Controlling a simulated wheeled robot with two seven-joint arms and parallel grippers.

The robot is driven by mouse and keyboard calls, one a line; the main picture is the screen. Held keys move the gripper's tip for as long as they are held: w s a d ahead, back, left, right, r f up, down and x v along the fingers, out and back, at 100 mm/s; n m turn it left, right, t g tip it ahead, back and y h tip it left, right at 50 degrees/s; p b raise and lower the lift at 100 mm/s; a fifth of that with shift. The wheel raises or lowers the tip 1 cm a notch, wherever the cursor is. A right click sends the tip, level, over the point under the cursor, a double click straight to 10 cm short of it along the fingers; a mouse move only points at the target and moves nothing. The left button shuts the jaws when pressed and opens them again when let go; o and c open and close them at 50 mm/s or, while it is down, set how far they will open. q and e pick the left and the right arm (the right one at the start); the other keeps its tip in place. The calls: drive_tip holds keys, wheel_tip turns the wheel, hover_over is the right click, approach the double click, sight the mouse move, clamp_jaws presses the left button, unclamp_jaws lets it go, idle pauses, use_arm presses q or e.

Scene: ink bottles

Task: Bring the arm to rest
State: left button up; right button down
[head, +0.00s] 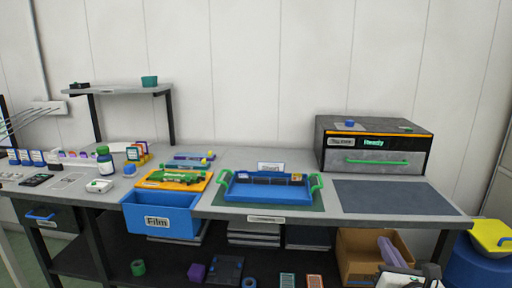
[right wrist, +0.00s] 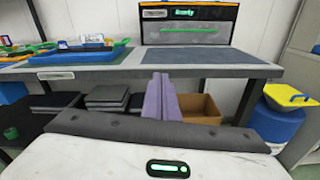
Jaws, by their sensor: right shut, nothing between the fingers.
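My right gripper (head: 388,247) is low at the front right in the head view, in front of the table edge and the cardboard box. Its purple fingers are together with nothing between them. In the right wrist view the shut fingers (right wrist: 160,98) point toward the table front, with clear space around them. My left gripper is not in the head view.
The grey worktable (head: 330,208) carries a blue tray with green handles (head: 268,200) and a grey machine (head: 375,160). A blue drawer (head: 160,222) stands open. A cardboard box (head: 352,262) and a blue bin with yellow lid (head: 490,236) are nearby.

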drive_tip(key=s+a+f+m+g+y, duration=0.1)
drive_tip(key=s+a+f+m+g, duration=0.15)
drive_tip(key=s+f+m, duration=0.35)
drive_tip(key=s+a+f+m+g+y, duration=0.1)
drive_tip(key=s+a+f+m, duration=0.25)
drive_tip(key=f, duration=0.35)
drive_tip(key=s+a+f+m+g, duration=0.2)
drive_tip(key=s+a+f+m, duration=0.25)
drive_tip(key=f, duration=0.25)
drive_tip(key=s+a+f+m+g+y, duration=0.1)
drive_tip(key=s+a+f+m, duration=0.2)
drive_tip(key=s+m, duration=0.5)
drive_tip(key=s+a+f+m+g+y, duration=0.1)
drive_tip(key=s+a+f+m+g, duration=0.1)
drive_tip(key=s+m, duration=0.7)
wheel_tip(320, 180, down, 2)
drive_tip(key=shift+s+a+f, duration=0.2)
drive_tip(key=shift+s+a, duration=0.4)
drive_tip(key=shift+s, duration=0.15)
